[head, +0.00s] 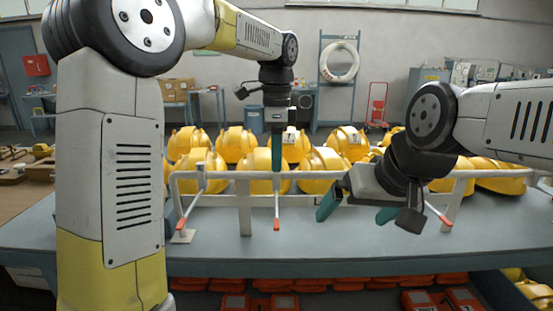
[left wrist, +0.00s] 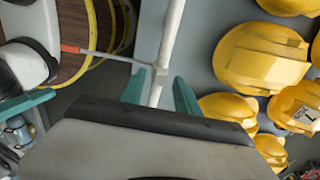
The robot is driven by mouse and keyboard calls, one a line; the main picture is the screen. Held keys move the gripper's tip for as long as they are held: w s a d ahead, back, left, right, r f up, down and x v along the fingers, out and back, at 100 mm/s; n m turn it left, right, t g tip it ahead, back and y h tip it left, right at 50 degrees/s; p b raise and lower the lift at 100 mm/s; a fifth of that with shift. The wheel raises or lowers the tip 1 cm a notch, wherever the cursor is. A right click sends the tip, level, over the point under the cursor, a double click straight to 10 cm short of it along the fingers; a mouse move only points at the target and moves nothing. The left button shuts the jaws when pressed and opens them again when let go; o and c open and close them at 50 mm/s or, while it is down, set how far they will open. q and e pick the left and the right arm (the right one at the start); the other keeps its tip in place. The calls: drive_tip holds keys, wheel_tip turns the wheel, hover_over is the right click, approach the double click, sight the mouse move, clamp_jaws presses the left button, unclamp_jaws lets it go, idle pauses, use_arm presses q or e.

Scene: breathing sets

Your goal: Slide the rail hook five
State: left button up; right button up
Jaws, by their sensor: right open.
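A white rail (head: 350,176) runs along the table's near side on upright posts. Hooks with orange-red tips hang from it: one at the left (head: 182,223), a middle hook (head: 277,222) and one at the right (head: 445,220). Which is hook five I cannot tell. My left gripper (head: 277,150) points down at the rail above the middle hook. In the left wrist view its teal fingers (left wrist: 160,92) are apart, with the rail (left wrist: 168,40) between them and a hook (left wrist: 100,52) beside them. My right gripper (head: 358,208) is open and empty in front of the rail.
Several yellow helmets (head: 237,143) stand in rows on the blue-grey table (head: 330,250) behind the rail. Orange items (head: 285,302) lie below the table. The tabletop in front of the rail is clear. My left arm covers the table's left part.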

use_arm(q)
drive_tip(key=shift+f, duration=0.3)
clamp_jaws()
idle(1.3)
